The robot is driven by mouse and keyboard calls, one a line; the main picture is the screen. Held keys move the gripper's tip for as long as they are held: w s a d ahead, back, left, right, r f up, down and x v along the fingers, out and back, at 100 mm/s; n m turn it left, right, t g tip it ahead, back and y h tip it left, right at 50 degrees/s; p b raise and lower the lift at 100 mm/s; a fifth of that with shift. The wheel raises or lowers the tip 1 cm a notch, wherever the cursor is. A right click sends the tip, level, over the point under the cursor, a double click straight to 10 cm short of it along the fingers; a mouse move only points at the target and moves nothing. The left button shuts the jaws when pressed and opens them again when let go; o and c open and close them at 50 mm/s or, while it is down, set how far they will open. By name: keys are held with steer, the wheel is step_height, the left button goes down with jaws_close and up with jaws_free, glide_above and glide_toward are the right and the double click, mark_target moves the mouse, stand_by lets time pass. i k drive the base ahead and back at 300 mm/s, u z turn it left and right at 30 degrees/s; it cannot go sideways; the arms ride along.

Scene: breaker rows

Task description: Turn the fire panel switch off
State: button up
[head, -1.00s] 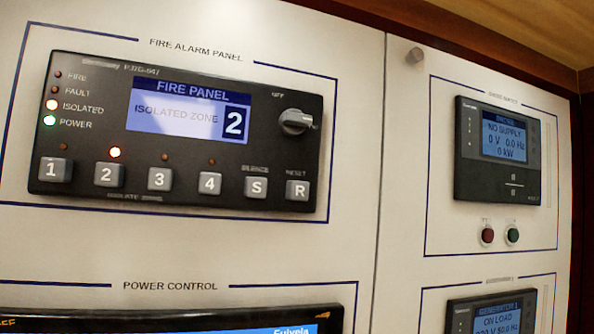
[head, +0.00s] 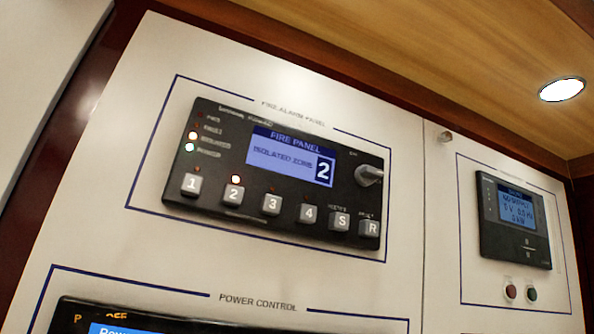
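The fire alarm panel (head: 279,182) is a dark box on a white wall board, tilted in the head view. Its screen (head: 291,160) reads "FIRE PANEL, ISOLATED ZONE 2". A grey rotary switch (head: 368,175) sits at the panel's upper right, with a small label above it too blurred to read. Several grey buttons run along the bottom, marked 1 to 4, S and R. A light above button 2 (head: 234,194) glows, and two lights at the left are lit. My gripper is not in the head view.
A power control display (head: 130,325) is partly cut off at the bottom. A second dark meter panel (head: 514,225) with a red button (head: 510,292) and a green button (head: 532,294) is at the right. A wooden ceiling with a lamp (head: 562,90) is above.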

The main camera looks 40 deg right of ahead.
mark_target(365, 176)
steer(key=u, duration=1.1)
steer(key=k, duration=0.85)
steer(key=z, duration=1.25)
steer(key=i, duration=1)
